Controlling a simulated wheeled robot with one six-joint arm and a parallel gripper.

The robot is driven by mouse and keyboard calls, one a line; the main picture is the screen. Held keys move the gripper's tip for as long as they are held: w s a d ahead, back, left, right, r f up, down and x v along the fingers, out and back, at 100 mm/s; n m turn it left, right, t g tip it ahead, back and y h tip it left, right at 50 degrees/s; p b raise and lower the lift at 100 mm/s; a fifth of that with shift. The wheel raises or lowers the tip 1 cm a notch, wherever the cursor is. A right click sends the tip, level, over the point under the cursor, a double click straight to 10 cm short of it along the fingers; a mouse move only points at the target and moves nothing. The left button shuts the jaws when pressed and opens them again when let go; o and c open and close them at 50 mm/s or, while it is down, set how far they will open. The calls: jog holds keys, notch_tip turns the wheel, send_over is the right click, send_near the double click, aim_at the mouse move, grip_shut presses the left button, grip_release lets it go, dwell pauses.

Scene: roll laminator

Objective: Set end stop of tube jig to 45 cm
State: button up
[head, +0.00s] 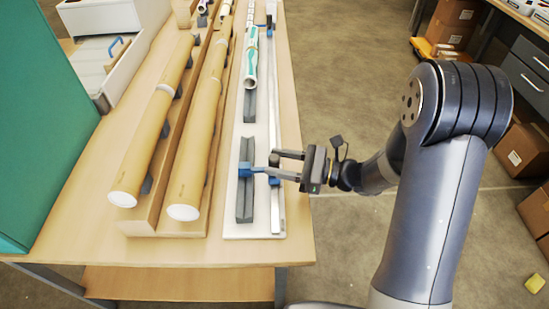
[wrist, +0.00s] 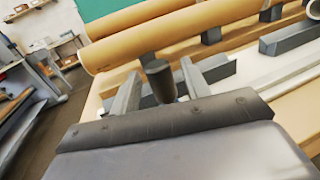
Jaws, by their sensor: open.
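The tube jig is a white board (head: 232,225) with grey V-blocks (head: 244,195) and a pale rail (head: 275,215) along its right side. A blue end stop (head: 259,170) sits across the near part of the jig, reaching from the rail to the near V-block. My gripper (head: 275,163) is open at the rail, with its fingers pointing left at the end stop. In the wrist view, a dark round knob (wrist: 160,82) stands between the two open fingers, with gaps beside it. Scale marks on the rail are too small to read.
A patterned tube (head: 251,68) lies on the jig's far V-blocks. Two long brown tubes (head: 155,120) (head: 200,130) lie in a wooden rack left of the jig. A teal panel (head: 40,120) stands at the left.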

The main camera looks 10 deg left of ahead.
jog(key=shift+a, duration=0.75)
grip_shut()
